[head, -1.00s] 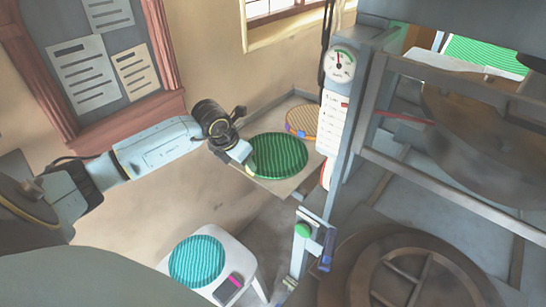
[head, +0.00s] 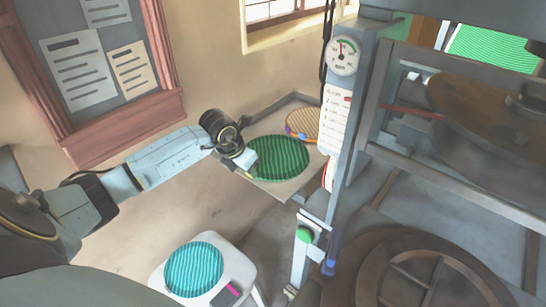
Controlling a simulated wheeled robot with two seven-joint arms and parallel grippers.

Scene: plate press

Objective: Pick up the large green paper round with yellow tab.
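The large green paper round (head: 278,159), dark green with pale stripes, lies on the grey-beige shelf (head: 262,188) against the wall. A small yellowish spot shows at its left edge beside my gripper, too small to be sure it is the tab. My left gripper (head: 244,160) is at the round's left edge, touching or just above it. Its fingertips are too small and partly hidden to tell whether they are open or shut on the edge. My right gripper is not in view.
An orange-tan round (head: 303,122) with a purple-blue edge lies behind the green one. A teal round (head: 194,269) lies on a white stool (head: 160,276) beside a dark, pink-striped object. The grey press frame (head: 352,120) with a gauge (head: 343,55) stands close on the right.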

